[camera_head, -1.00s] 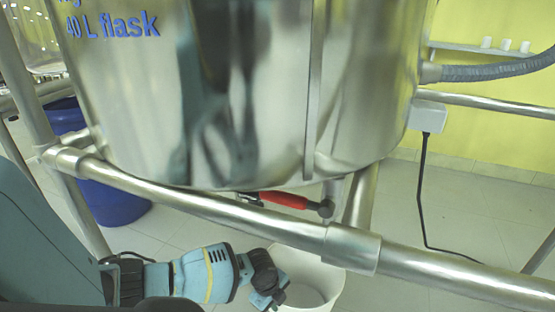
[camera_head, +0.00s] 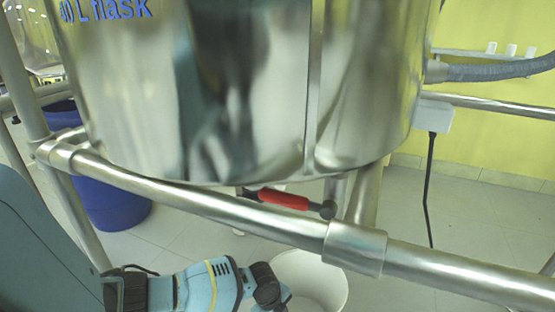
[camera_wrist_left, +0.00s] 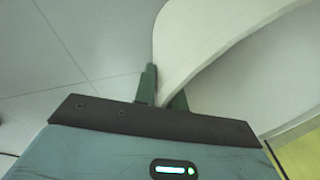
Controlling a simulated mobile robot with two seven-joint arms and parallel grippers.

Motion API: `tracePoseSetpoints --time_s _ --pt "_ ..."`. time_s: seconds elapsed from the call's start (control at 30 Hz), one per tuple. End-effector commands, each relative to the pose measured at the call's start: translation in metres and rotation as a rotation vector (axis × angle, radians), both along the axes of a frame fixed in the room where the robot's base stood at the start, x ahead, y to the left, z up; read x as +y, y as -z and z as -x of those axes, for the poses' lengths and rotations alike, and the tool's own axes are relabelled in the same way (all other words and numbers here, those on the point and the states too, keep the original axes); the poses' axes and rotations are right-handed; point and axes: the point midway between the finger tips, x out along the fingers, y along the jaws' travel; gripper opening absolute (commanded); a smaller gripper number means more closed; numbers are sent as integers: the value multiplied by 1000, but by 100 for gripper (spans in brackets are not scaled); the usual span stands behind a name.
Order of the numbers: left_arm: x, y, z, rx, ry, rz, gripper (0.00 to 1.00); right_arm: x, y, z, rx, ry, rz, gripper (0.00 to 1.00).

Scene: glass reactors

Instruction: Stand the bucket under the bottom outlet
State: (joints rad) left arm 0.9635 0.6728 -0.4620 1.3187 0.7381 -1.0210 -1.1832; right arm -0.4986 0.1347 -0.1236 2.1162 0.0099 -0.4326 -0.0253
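The white bucket (camera_head: 325,277) stands low in the head view, behind the front rail, its lower part cut off by the frame. My left gripper (camera_head: 272,296) is at its left rim. In the left wrist view, the gripper (camera_wrist_left: 164,92) has one dark green finger on each side of the bucket wall (camera_wrist_left: 185,50) and looks shut on it. The valve with a red handle (camera_head: 284,199) is under the steel vessel (camera_head: 250,100). The outlet's mouth is mostly hidden by the rail, so I cannot tell whether the bucket is below it. My right gripper is not in view.
A steel frame rail (camera_head: 210,205) with a joint sleeve (camera_head: 355,250) crosses in front of the bucket. A blue drum (camera_head: 110,203) stands at the left. A black cable (camera_head: 428,190) hangs to the right. The tiled floor right of the bucket is clear.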

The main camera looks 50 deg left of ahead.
Motion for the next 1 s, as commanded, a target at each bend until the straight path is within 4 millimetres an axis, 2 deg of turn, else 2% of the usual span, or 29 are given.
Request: tracePoseSetpoints --time_s 0.03,0.1,0.13,0.37,0.5,0.67,1.0 --pt "0 0 0 0 0 0 19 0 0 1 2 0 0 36" --pt "0 0 0 0 0 0 28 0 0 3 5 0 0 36" --pt "0 0 0 0 0 0 29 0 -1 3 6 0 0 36" --pt "0 0 0 0 0 0 29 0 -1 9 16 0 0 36" --pt "0 -7 0 -1 0 0 29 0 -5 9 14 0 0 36" --pt "3 -33 5 -3 1 -2 29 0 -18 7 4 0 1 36" --pt "6 -98 17 -2 1 -2 29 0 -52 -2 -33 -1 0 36"
